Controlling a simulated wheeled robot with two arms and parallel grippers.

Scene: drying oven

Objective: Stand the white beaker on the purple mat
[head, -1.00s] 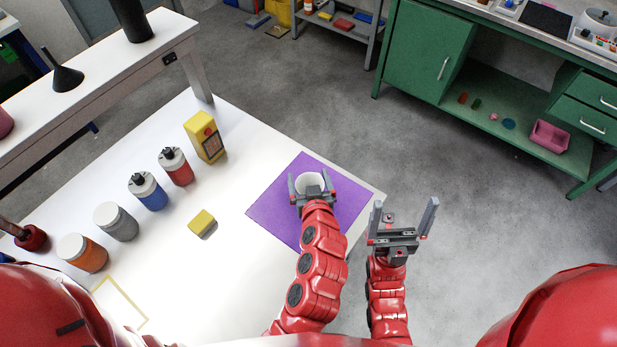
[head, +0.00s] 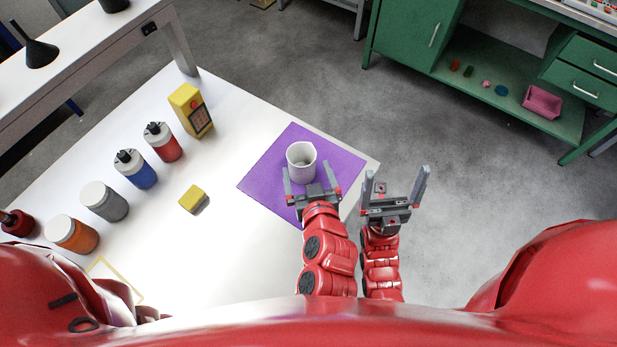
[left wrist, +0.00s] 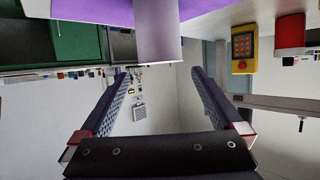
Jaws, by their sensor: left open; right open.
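The white beaker (head: 301,157) stands upright on the purple mat (head: 270,172), a little toward its far side. My left gripper (head: 307,169) is open at the near side of the beaker, its fingers apart. In the left wrist view, which appears upside down, the beaker (left wrist: 160,30) stands on the mat (left wrist: 95,10) just beyond the open fingertips (left wrist: 161,73), with nothing between the fingers. My right gripper (head: 397,172) is open and empty, to the right of the mat, beyond the table edge.
The white table (head: 235,130) also holds a yellow block (head: 193,199), a yellow device with a keypad (head: 190,110), and red (head: 162,142), blue (head: 135,169), grey (head: 104,201) and orange (head: 71,233) containers. A green workbench (head: 410,35) stands at the back right.

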